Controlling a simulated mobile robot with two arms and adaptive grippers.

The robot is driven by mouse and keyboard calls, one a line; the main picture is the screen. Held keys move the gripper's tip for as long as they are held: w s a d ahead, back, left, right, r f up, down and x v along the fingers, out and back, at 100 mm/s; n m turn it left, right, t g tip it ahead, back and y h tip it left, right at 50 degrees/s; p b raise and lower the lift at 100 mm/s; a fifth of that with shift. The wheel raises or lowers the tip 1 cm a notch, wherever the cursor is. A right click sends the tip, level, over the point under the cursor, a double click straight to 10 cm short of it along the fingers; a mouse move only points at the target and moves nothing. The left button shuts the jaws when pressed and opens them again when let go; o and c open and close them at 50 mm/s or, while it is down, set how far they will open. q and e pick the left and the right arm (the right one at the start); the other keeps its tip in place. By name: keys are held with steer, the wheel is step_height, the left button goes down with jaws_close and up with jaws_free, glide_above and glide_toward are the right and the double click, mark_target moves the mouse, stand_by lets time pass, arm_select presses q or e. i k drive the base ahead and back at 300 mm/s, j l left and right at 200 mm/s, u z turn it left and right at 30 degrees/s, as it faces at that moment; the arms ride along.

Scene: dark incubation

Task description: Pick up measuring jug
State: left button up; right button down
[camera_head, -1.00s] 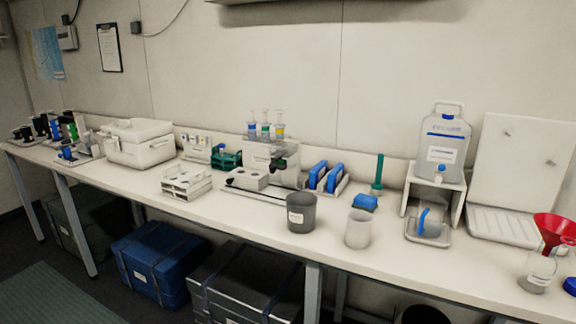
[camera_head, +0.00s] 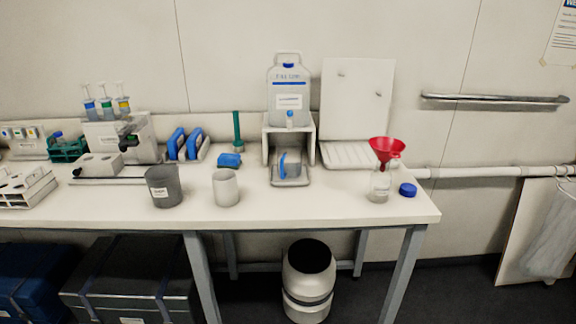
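A clear jug with a blue handle (camera_head: 292,167), which looks like the measuring jug, stands on a small tray (camera_head: 290,182) on the bench. It is below the tap of a carboy (camera_head: 289,95) with a blue band, which sits on a white stand (camera_head: 310,130). The blue handle is on the jug's left side. Neither of my grippers is in view.
On the bench (camera_head: 325,207), a grey labelled beaker (camera_head: 164,187) and a white cup (camera_head: 226,188) stand left of the jug. A bottle with a red funnel (camera_head: 386,151) and a blue cap (camera_head: 408,190) are to the right. A bin (camera_head: 308,275) stands underneath. A wall rail (camera_head: 495,101) is at right.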

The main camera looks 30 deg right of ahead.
mark_target(289, 153)
steer(key=z, duration=1.65)
steer(key=i+l+u, duration=0.15)
steer(key=u, duration=0.25)
steer(key=i+l+u, duration=0.1)
steer(key=l+u, duration=0.3)
steer(key=i+l+u, duration=0.1)
steer(key=u, duration=0.3)
